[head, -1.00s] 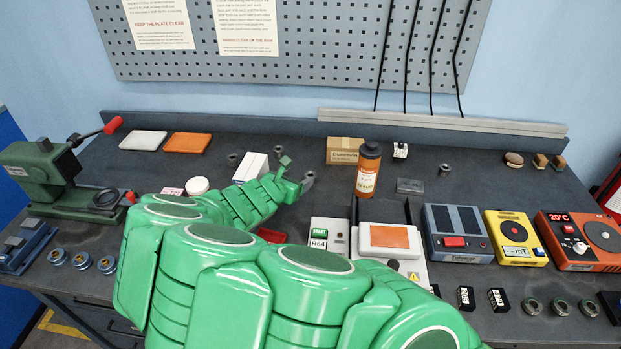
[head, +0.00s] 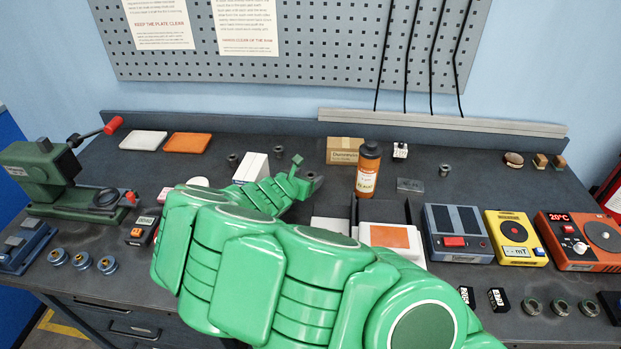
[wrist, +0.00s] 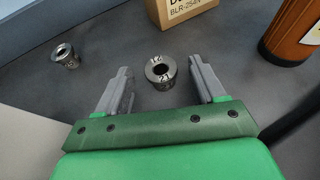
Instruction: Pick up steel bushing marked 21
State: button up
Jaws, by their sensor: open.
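In the wrist view, the steel bushing marked 21 (wrist: 161,72) stands upright on the dark bench, its open bore facing up and the number on its near side. My gripper (wrist: 159,66) is open, with one finger to the left and one to the right of this bushing. A gap shows on each side, and nothing is held. In the head view, my gripper (head: 304,172) is over the bench left of the brown bottle. A small grey shape is beside it, and I cannot tell there whether it is the bushing or a finger.
Another bushing (wrist: 66,55) stands to the left. A cardboard box (wrist: 182,10) is behind the marked bushing, and the brown bottle (wrist: 294,32) is to the right. A white box (head: 250,168) stands left of my gripper. Several devices (head: 458,233) fill the right side.

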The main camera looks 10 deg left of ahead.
jog(key=shift+x, duration=1.35)
jog(key=shift+d, duration=0.1)
jog(key=shift+c, duration=0.2)
jog(key=c, duration=1.1)
jog(key=shift+c, duration=0.2)
jog(key=shift+r, duration=0.15)
jog(key=shift+r, duration=0.5)
notch_tip(320, 180, up, 2)
jog(key=shift+r, duration=0.1)
jog(key=s+d+r, duration=0.4)
jog(key=s+r, duration=0.5)
jog(key=s, duration=0.4)
jog(key=shift+s+r, duration=0.2)
jog(key=shift+r, duration=0.15)
